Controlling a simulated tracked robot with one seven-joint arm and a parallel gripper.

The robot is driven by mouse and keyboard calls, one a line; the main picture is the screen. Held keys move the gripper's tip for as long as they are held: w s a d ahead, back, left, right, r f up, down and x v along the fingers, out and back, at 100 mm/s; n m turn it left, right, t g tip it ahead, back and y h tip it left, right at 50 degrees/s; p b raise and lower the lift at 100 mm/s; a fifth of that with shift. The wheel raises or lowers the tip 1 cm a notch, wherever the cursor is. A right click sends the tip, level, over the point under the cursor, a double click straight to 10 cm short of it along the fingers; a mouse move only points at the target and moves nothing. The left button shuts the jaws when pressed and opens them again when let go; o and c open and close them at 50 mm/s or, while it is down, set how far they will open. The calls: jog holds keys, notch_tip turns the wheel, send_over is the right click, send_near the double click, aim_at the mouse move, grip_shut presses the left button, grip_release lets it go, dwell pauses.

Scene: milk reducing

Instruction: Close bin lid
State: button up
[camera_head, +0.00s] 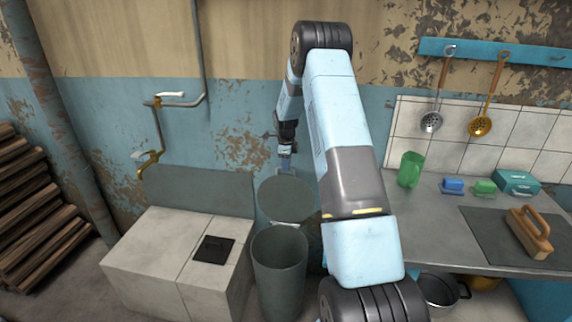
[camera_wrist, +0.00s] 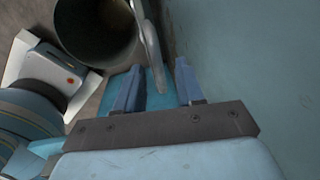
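The bin (camera_head: 279,270) is a grey-green cylinder standing on the floor, with its mouth open upward. Its round lid (camera_head: 286,199) stands raised at the back of the bin, near the wall. My gripper (camera_head: 285,163) is above the top edge of the lid, pointing down. In the wrist view my gripper (camera_wrist: 160,68) has its two fingers apart. The lid (camera_wrist: 147,40) shows there edge-on, its end reaching between the fingers, nearer the left one. I cannot tell whether a finger touches it. The bin's dark opening (camera_wrist: 95,28) is beyond, to the left.
A white tiled block (camera_head: 165,255) with a dark square plate stands left of the bin. A counter (camera_head: 430,215) with a green mug (camera_head: 410,169) is to the right. The blue wall (camera_wrist: 240,70) is close on the gripper's right side in the wrist view.

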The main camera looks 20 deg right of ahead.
jog(key=shift+f, duration=0.1)
jog(key=shift+c, duration=0.2)
grip_shut()
dwell(0.4)
